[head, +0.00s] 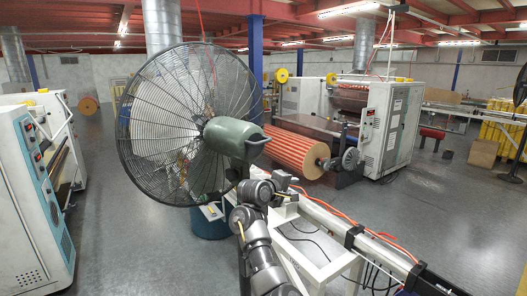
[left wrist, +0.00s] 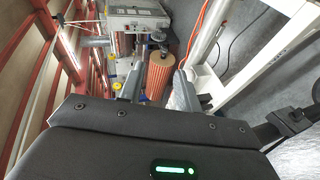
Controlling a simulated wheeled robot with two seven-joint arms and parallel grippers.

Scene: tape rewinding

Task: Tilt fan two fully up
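A large fan with a round black wire cage (head: 165,120) and a green motor housing (head: 232,138) stands in the middle of the head view. The cage faces left and the housing points right, its rear end slightly lower. I cannot tell whether this is fan two. My left gripper (head: 284,186) is just below and right of the housing, apparently apart from it. In the left wrist view the two fingers (left wrist: 158,88) are spread with nothing held between them. The fan does not show clearly in that view. My right gripper is not in view.
An orange striped roll (head: 296,151) on a machine (head: 385,125) stands behind the gripper. A white frame (head: 318,262) with orange hose is close at the lower right. A white control cabinet (head: 35,200) stands at left. Grey floor (head: 130,250) is clear between.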

